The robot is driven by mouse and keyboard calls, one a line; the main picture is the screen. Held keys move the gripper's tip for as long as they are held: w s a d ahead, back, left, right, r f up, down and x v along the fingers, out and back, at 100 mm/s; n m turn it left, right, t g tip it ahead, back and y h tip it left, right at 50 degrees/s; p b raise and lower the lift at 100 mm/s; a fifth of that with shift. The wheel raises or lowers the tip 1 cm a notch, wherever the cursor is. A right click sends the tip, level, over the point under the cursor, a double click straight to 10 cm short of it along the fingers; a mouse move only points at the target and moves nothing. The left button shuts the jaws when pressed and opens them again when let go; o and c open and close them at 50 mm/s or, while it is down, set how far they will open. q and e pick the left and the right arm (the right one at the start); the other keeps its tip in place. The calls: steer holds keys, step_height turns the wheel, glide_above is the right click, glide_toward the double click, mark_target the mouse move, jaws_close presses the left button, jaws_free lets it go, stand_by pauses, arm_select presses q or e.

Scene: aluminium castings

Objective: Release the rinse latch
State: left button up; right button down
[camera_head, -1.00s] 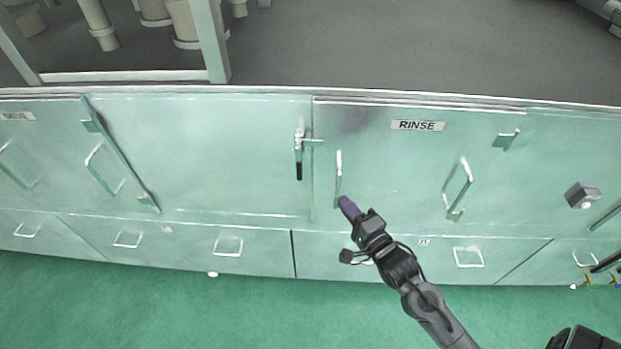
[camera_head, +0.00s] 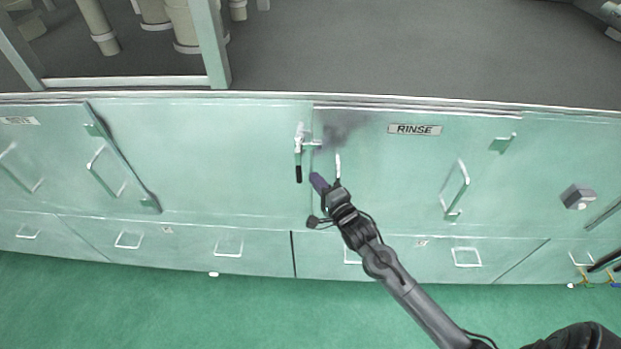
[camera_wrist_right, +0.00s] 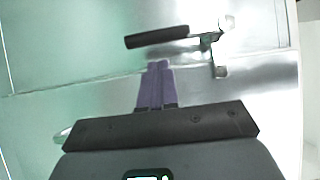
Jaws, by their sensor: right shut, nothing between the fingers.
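The rinse latch (camera_head: 299,150) sits at the left edge of the door labelled RINSE (camera_head: 414,129). It is a metal latch with a black-gripped lever that hangs downward in the head view. My right gripper (camera_head: 318,182) has purple fingers and is just right of and slightly below the lever's black end. In the right wrist view the closed fingers (camera_wrist_right: 157,68) point toward the black grip (camera_wrist_right: 157,37), with a small gap between them in the picture. The gripper is shut and empty. My left gripper does not show.
A vertical handle (camera_head: 337,168) stands on the rinse door close to my right gripper. Another handle (camera_head: 456,188) and a bracket (camera_head: 503,143) are further right. Drawers with pull handles (camera_head: 467,257) run below.

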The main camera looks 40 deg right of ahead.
steer(key=shift+w+a, duration=0.6)
steer(key=shift+w, duration=0.2)
steer(key=shift+f, duration=0.15)
